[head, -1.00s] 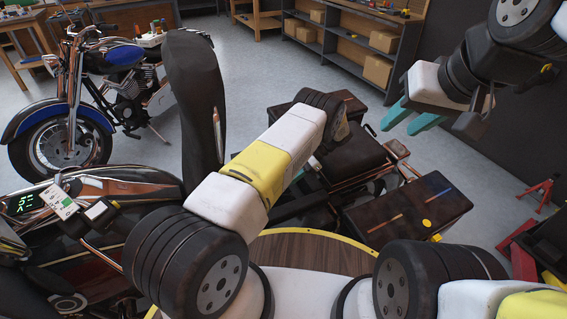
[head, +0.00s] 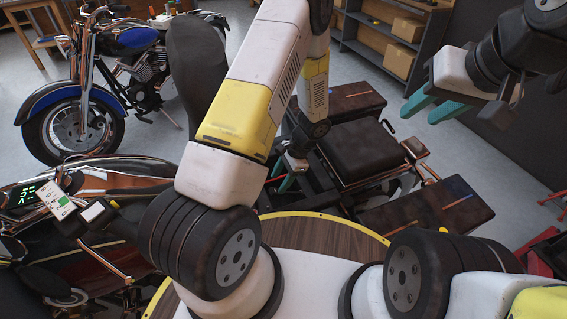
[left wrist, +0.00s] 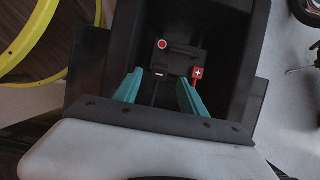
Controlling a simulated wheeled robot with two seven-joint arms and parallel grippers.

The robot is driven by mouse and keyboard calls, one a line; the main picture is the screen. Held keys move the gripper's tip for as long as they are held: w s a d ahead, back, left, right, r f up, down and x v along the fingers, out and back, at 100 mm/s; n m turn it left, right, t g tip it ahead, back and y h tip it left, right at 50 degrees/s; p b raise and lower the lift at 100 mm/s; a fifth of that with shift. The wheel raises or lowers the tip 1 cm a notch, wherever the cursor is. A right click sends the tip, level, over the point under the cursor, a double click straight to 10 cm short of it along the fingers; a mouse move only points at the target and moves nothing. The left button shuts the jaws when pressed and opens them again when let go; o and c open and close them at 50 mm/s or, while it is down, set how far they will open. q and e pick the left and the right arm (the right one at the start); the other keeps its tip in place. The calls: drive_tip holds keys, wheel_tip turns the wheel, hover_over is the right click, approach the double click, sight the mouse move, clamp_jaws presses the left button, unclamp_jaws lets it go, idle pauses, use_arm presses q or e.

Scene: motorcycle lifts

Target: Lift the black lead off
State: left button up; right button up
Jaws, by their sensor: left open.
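In the left wrist view, a dark open bay (left wrist: 233,75) holds a dark block with a red round cap (left wrist: 162,44). A small white minus mark (left wrist: 159,73) shows below the cap, and a red tag with a white plus (left wrist: 197,72) is to the right. A thin dark strand, perhaps the black lead, runs down near the minus mark; I cannot tell where it is fixed. My left gripper (left wrist: 160,80) is open, its teal fingers on either side of the minus mark, with nothing visibly held. It also shows in the head view (head: 287,183). My right gripper (head: 431,107) is open and empty.
The motorcycle in front has a black seat (head: 355,152) and brown side cases (head: 427,207). Another motorcycle with a lit green display (head: 22,194) is at the left. A blue motorcycle (head: 100,75) stands behind. Shelves (head: 395,40) line the back.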

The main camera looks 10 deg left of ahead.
sight(274, 190)
use_arm(q)
drive_tip(key=shift+x, duration=2.25)
clamp_jaws()
